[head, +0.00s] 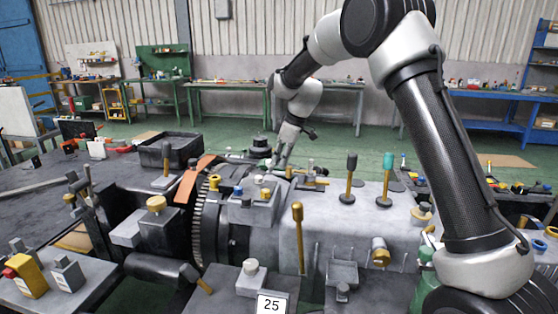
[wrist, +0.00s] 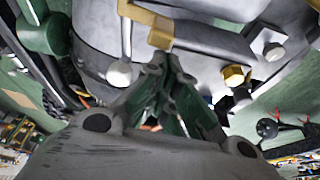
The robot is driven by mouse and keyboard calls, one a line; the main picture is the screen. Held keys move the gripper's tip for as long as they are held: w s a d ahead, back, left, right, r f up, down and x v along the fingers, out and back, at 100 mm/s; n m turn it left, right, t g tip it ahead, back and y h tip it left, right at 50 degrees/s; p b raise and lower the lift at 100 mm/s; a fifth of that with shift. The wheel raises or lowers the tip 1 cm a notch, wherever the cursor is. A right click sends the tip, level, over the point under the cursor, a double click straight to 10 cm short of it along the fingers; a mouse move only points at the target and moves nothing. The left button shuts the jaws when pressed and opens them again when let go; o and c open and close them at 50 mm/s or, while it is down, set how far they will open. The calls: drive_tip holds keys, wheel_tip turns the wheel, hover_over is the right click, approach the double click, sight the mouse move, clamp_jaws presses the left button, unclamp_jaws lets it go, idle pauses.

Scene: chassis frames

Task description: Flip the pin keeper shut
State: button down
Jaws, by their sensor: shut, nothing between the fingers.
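My gripper (wrist: 166,58) is shut and empty in the wrist view, its fingertips close together. A brass-coloured angled piece (wrist: 145,15), which may be the pin keeper, lies just beyond the tips. I cannot tell whether the tips touch it, nor whether it stands open or shut. A rod with a pale round knob (wrist: 119,73) is left of the fingers. In the head view my gripper (head: 279,164) reaches down at the far side of the grey machine (head: 340,222); the keeper cannot be made out there.
A brass hex nut (wrist: 234,75) and a grey knob (wrist: 273,51) are right of the fingers. A black tray (head: 170,150) is at the left.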

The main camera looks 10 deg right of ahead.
drive_tip(key=shift+s, duration=0.15)
drive_tip(key=shift+s+a, duration=0.1)
drive_tip(key=shift+s, duration=0.55)
drive_tip(key=v, duration=1.2)
